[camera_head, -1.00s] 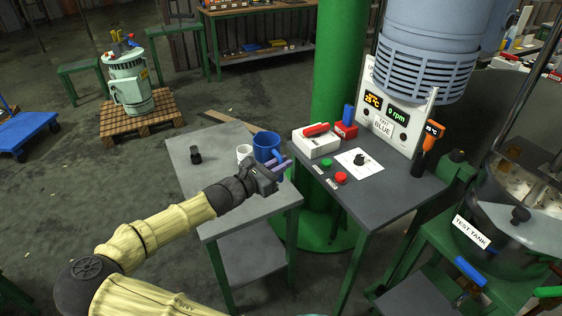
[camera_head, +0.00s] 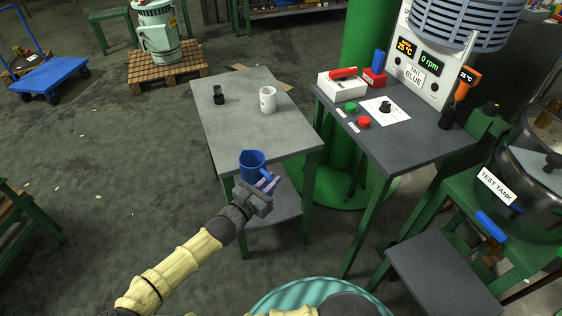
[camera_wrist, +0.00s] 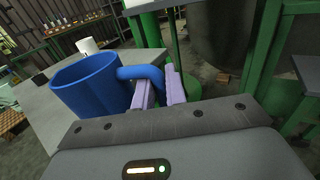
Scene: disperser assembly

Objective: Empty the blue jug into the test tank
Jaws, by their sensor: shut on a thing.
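The blue jug (camera_head: 251,164) is upright in my gripper (camera_head: 269,184), at the front edge of the small grey table in the head view. In the wrist view my gripper (camera_wrist: 161,88) is shut on the handle of the blue jug (camera_wrist: 88,86), with the jug's body to the left of the fingers. I cannot see what is inside the jug. The test tank (camera_head: 535,190) is a dark round vessel with a labelled front, at the right edge of the head view, well to the right of the jug.
A white mug (camera_head: 268,100) and a small black object (camera_head: 218,94) stand on the grey table (camera_head: 240,122). A control bench (camera_head: 425,148) with buttons and a display panel (camera_head: 424,70) stands between jug and tank. A green column (camera_head: 358,70) rises behind. A low dark platform (camera_head: 440,272) is before the tank.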

